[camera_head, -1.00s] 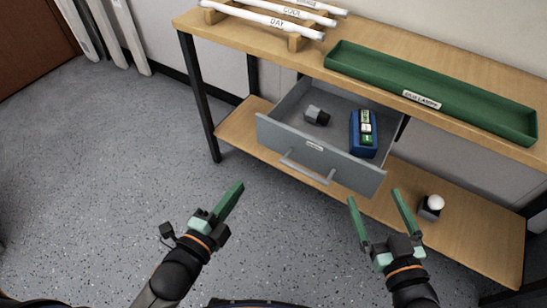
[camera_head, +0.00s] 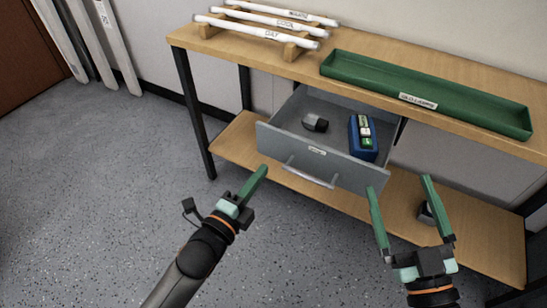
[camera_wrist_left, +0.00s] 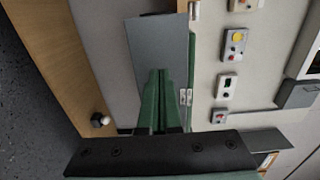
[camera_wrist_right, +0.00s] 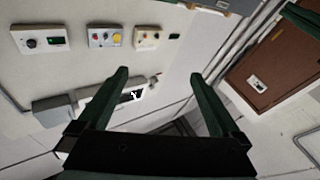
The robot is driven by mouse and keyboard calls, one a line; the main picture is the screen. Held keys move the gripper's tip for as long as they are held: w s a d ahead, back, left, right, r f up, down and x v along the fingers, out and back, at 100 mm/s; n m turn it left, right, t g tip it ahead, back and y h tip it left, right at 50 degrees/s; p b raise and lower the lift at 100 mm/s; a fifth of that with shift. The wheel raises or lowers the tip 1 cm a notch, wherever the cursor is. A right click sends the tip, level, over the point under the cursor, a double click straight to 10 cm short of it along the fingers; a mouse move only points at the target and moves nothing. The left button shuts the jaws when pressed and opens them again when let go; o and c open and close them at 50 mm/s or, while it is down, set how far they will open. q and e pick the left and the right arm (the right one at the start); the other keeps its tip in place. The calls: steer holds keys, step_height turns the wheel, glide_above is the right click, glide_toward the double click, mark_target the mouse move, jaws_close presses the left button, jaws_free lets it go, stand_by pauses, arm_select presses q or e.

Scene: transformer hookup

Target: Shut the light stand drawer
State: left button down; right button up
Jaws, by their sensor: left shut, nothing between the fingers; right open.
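The grey light stand drawer (camera_head: 325,166) is pulled out below the wooden stand top, with a bar handle (camera_head: 308,174) on its front. Inside it lie a small grey-black object (camera_head: 315,123) and a blue box (camera_head: 362,140) with labelled green-and-white items. My left gripper (camera_head: 262,171) is shut and empty, in front of the drawer's left part and apart from it as far as I can tell; its green fingers show together in the left wrist view (camera_wrist_left: 158,82). My right gripper (camera_head: 402,186) is open and empty, to the right of the drawer front.
A long green tray (camera_head: 430,97) and a wooden rack (camera_head: 294,50) with several white tubes stand on the top. A lower shelf (camera_head: 490,245) runs below the drawer. A small object (camera_head: 427,213) on it is partly hidden by my right gripper. Open floor lies left.

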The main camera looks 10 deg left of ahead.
mark_target(280, 148)
arm_select(q)
steer(key=b+x, duration=0.1)
steer(key=x, duration=0.4)
steer(key=shift+w+d, duration=0.2)
steer(key=shift+w, duration=0.15)
steer(key=shift+w+d, duration=0.1)
steer(key=shift+w, duration=0.25)
arm_select(e)
steer(key=s+r+n+t+y, duration=0.2)
steer(key=s+r+n+y, duration=0.1)
steer(key=r, duration=0.4)
steer(key=shift+s+a+r+y, duration=0.25)
steer(key=shift+a+r+y, duration=0.15)
steer(key=shift+y, duration=0.3)
